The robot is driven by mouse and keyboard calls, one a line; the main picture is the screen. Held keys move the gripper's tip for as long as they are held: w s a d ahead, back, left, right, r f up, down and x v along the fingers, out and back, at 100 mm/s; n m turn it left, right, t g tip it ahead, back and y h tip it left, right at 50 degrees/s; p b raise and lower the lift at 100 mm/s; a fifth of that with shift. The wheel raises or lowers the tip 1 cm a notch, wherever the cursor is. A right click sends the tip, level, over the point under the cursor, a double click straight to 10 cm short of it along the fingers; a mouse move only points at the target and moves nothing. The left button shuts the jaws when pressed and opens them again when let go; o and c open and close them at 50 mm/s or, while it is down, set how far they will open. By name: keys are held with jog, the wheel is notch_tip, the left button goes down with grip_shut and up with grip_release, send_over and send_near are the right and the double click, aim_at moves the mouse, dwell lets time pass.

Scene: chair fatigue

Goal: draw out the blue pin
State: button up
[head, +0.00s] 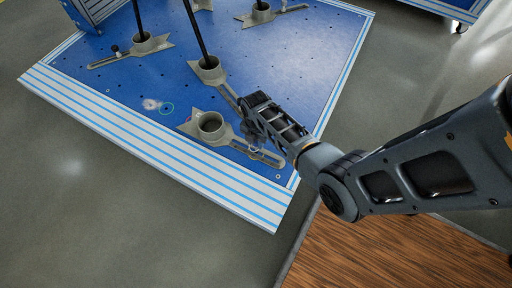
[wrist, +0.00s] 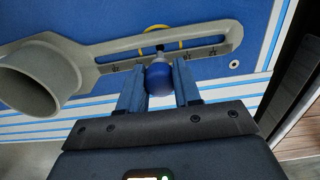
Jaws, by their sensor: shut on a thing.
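The blue pin, with a round blue head (wrist: 158,79), shows in the wrist view between the two fingers of my gripper (wrist: 160,72). The fingers are shut on this head from both sides. A yellow ring (wrist: 179,42) lies around the slot near the pin. In the head view my gripper (head: 250,138) is over the bracket nearest the platform's front corner, and the pin is hidden behind it.
The bracket has an open, empty cup (head: 210,124). Other brackets behind hold black posts (head: 197,35). The blue platform (head: 130,82) has small holes and a striped edge. A wooden surface (head: 390,260) is at lower right.

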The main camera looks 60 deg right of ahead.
jog(key=shift+r+p, duration=2.05)
jog(key=shift+p, duration=0.05)
